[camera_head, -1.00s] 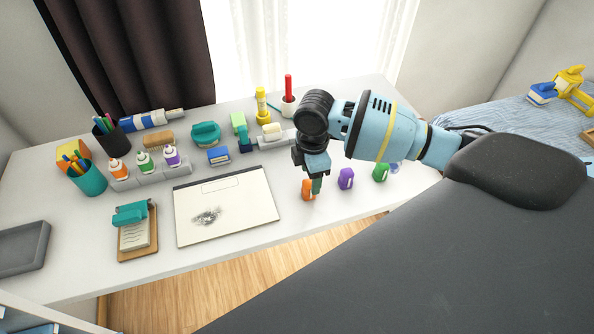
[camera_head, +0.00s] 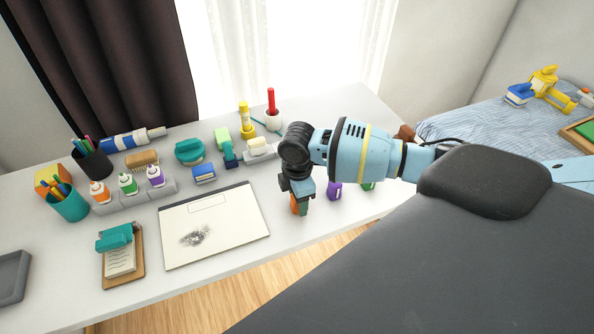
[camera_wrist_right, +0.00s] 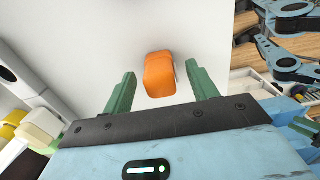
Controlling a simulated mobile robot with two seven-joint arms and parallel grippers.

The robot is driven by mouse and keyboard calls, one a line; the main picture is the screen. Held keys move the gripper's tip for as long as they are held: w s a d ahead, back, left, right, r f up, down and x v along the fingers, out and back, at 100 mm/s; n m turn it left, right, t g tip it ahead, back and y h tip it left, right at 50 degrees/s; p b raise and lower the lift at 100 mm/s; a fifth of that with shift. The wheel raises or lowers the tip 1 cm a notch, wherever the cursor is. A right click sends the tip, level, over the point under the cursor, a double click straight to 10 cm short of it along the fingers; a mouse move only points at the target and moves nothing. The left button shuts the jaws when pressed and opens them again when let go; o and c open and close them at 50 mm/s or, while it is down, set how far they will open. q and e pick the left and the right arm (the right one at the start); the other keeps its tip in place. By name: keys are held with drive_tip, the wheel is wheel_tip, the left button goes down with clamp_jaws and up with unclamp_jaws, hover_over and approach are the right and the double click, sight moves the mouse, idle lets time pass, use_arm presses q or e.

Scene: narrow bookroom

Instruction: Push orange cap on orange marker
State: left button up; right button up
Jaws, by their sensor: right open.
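An orange block-like piece (camera_head: 294,207), which looks like the orange cap, is on the white desk near its front edge. My right gripper (camera_head: 303,207) is above and around it and hides part of it in the head view. In the right wrist view the orange piece (camera_wrist_right: 159,76) lies between the two green fingers of my open right gripper (camera_wrist_right: 161,86), with a gap on each side. I cannot make out a separate orange marker.
A purple piece (camera_head: 335,191) and a partly hidden green piece (camera_head: 368,185) stand to the right. A drawing pad (camera_head: 213,225) lies to the left. Glue bottles (camera_head: 128,184), a red upright stick (camera_head: 271,101) and a yellow one (camera_head: 245,117) stand farther back.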

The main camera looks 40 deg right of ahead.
drive_tip(key=shift+f, duration=0.95)
use_arm(q)
drive_tip(key=shift+f, duration=0.1)
drive_tip(key=shift+s+f, duration=0.1)
use_arm(e)
drive_tip(key=c, duration=1.1)
drive_tip(key=shift+o, duration=0.2)
drive_tip(key=shift+r, duration=0.1)
